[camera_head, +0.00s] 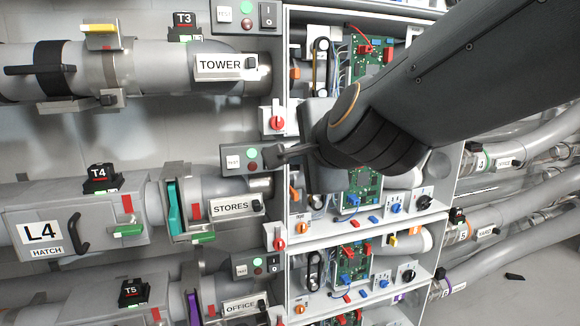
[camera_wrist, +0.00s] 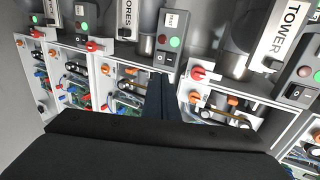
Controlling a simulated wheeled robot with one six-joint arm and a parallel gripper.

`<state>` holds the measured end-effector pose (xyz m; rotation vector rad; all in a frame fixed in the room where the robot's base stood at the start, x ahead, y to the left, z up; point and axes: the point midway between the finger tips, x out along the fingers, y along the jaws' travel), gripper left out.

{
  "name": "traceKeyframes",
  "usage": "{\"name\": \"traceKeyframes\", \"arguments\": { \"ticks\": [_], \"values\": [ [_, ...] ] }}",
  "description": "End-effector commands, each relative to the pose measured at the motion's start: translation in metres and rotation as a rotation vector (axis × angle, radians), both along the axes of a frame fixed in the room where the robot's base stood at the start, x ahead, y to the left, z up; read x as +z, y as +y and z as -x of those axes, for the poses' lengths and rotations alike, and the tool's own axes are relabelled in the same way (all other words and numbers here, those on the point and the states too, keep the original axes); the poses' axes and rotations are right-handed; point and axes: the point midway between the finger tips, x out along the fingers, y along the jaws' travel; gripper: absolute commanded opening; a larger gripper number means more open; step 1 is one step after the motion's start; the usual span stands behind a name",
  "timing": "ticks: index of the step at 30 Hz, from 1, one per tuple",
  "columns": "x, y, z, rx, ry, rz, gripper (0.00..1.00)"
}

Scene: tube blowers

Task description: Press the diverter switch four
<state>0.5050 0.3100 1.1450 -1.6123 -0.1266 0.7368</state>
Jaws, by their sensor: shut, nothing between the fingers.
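The row four control panel (camera_head: 240,159) has a TEST label, a bright green lamp and a dull red lamp, and sits above the STORES label (camera_head: 235,206). My gripper (camera_head: 279,153) is shut and empty, with its tips at the panel's right end. In the head view it hides the panel's rocker switch. In the wrist view the black rocker switch (camera_wrist: 161,58) with its I and O marks shows just beyond the shut fingertips (camera_wrist: 161,76). I cannot tell whether the tips touch it. The T4 tag (camera_head: 103,180) is on the pipe at the left.
A red rotary knob (camera_head: 277,123) is just above my gripper, and another (camera_head: 279,243) below. Open cabinet bays with circuit boards (camera_head: 363,188) lie to the right. The TOWER row panel (camera_head: 247,15) is above; the OFFICE row panel (camera_head: 256,266) is below.

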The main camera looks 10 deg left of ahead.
Motion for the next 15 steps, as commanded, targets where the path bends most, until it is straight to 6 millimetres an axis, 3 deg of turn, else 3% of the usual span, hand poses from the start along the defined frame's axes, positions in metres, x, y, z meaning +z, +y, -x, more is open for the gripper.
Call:
{"name": "traceKeyframes", "arguments": {
  "ticks": [8, 15],
  "values": [
    [-0.002, 0.000, -0.002, -0.001, 0.002, 0.003, 0.00],
    [-0.015, 0.013, -0.024, 0.000, 0.004, 0.005, 0.00]
  ]
}}
